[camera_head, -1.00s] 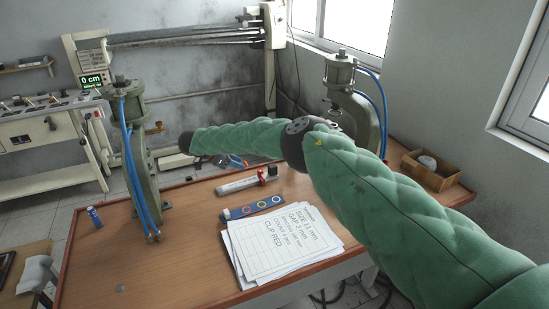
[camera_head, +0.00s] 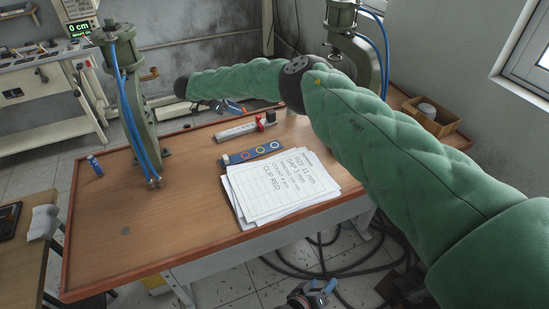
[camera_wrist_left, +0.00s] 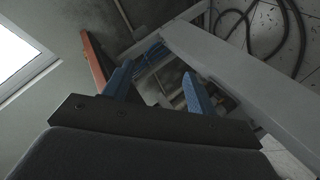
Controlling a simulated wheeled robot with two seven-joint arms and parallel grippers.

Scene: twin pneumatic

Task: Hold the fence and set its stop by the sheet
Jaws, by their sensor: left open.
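The fence, a pale bar (camera_head: 236,131) with a scale, lies on the table in the head view. A red part (camera_head: 259,123), apparently its stop, and a dark part sit at its right end. The printed sheet (camera_head: 275,190) tops a paper stack; it reads SIZE 11 mm, GAP 3 mm, CLIP RED. My right gripper (camera_head: 232,108), with blue fingers, is beyond the fence; its opening is unclear. My left gripper (camera_head: 318,290) is low, in front of the table edge. In the left wrist view its blue fingers (camera_wrist_left: 158,90) are apart and empty.
A blue strip with coloured rings (camera_head: 251,152) lies between fence and papers. Two presses (camera_head: 130,100) with blue hoses stand on the table. A blue can (camera_head: 95,166) and a cardboard box (camera_head: 433,118) are at the sides.

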